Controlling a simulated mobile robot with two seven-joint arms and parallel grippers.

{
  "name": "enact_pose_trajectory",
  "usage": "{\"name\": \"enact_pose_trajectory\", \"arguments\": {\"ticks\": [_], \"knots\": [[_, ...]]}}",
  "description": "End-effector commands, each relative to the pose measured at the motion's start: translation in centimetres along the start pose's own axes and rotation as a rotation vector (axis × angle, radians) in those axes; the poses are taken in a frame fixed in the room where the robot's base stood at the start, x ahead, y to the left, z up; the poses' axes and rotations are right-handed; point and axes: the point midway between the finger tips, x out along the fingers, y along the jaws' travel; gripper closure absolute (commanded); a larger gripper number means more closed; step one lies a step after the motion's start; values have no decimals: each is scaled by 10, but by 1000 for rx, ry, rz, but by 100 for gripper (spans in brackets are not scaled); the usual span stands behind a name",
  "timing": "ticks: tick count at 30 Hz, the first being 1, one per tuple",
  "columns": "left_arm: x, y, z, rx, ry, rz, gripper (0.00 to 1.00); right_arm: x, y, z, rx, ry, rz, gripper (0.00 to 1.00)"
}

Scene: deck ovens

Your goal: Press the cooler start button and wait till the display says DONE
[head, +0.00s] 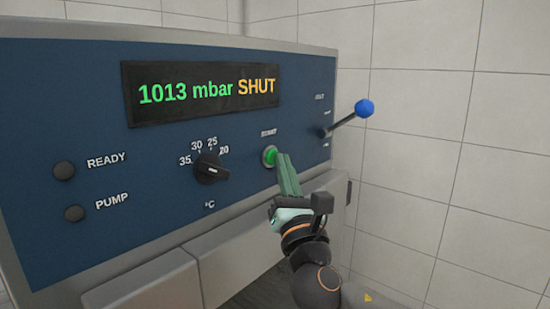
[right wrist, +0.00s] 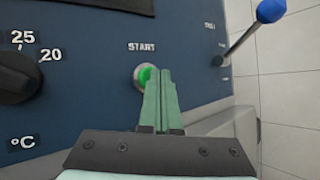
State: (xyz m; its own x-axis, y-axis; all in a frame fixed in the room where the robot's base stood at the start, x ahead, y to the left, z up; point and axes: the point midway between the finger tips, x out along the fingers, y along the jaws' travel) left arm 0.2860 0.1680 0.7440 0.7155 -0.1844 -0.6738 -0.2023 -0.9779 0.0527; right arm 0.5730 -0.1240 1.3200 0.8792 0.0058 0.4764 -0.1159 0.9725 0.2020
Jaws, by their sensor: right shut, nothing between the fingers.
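The green start button (head: 270,156) sits in a pale ring on the blue panel under the word START. It also shows in the right wrist view (right wrist: 146,76), partly hidden by my fingers. My right gripper (head: 281,157) is shut and empty, its green fingertips at the button's right edge. I cannot tell whether they touch it. The display (head: 203,92) reads "1013 mbar" in green and "SHUT" in yellow. My left gripper is not in view.
A lever with a blue knob (head: 364,108) sticks out right of the button. A black temperature dial (head: 211,169) is to its left, pointing near 20. The dark READY (head: 64,170) and PUMP (head: 75,213) lamps are farther left. A tiled wall stands at the right.

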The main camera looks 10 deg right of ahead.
Motion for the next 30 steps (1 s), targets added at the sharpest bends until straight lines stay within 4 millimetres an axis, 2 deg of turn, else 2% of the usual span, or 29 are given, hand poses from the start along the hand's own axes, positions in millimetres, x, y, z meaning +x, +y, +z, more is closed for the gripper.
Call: {"name": "enact_pose_trajectory", "arguments": {"ticks": [21, 30], "knots": [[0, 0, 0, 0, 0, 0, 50, 4, 2, -2, 0, -1, 0, 100], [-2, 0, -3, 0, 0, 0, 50, -4, -4, 3, -1, 1, -1, 100]]}}
